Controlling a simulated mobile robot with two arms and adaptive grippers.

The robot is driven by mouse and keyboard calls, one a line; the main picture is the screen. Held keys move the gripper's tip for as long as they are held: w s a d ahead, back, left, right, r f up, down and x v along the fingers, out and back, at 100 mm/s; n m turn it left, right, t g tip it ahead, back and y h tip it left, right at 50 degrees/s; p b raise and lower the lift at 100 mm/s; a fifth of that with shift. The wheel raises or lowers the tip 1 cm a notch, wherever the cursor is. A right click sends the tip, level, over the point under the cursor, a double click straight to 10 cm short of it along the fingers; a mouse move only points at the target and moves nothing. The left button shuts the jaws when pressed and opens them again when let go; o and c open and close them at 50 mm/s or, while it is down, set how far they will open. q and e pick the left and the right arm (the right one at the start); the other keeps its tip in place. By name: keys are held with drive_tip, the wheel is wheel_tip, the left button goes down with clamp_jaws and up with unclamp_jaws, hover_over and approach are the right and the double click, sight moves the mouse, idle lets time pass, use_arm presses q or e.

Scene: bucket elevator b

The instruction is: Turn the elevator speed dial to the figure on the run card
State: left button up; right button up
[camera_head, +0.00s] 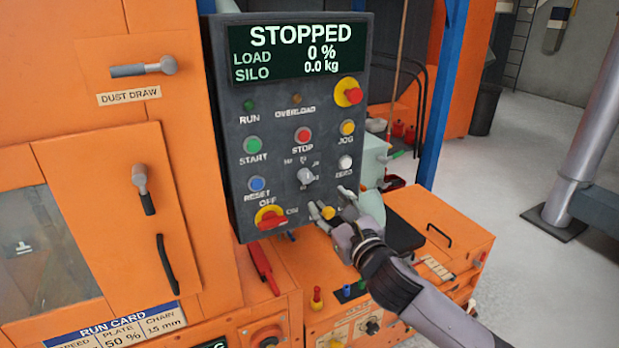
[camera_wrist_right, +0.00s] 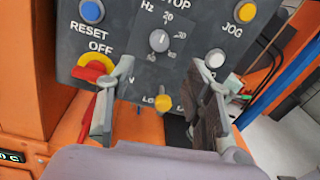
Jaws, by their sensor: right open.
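The speed dial (camera_head: 305,176) is a small light-grey knob with a ring of figures marked Hz, low on the dark control panel (camera_head: 236,120). It also shows in the right wrist view (camera_wrist_right: 159,40); its exact setting is too small to read surely. The run card (camera_head: 165,322) is at the bottom left; it shows plate 50 % and chain 15 mm, but the figure under SPEED is cut off. My right gripper (camera_head: 331,200) is open and empty, just below and right of the dial, its fingertips (camera_wrist_right: 160,70) apart and not touching it. My left gripper is out of view.
A red-and-yellow OFF switch (camera_head: 270,217) lies left, the white button (camera_head: 345,162) right. The display (camera_head: 292,50) reads STOPPED, load 0 %. Orange housing (camera_head: 60,90) fills the left.

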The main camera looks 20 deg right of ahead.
sight(307, 178)
drive_tip(key=w+p, duration=0.2)
drive_tip(key=w, duration=0.9)
drive_tip(key=shift+w+d, duration=0.15)
drive_tip(key=shift+w, duration=0.1)
drive_tip(key=shift+c, duration=0.6)
clamp_jaws()
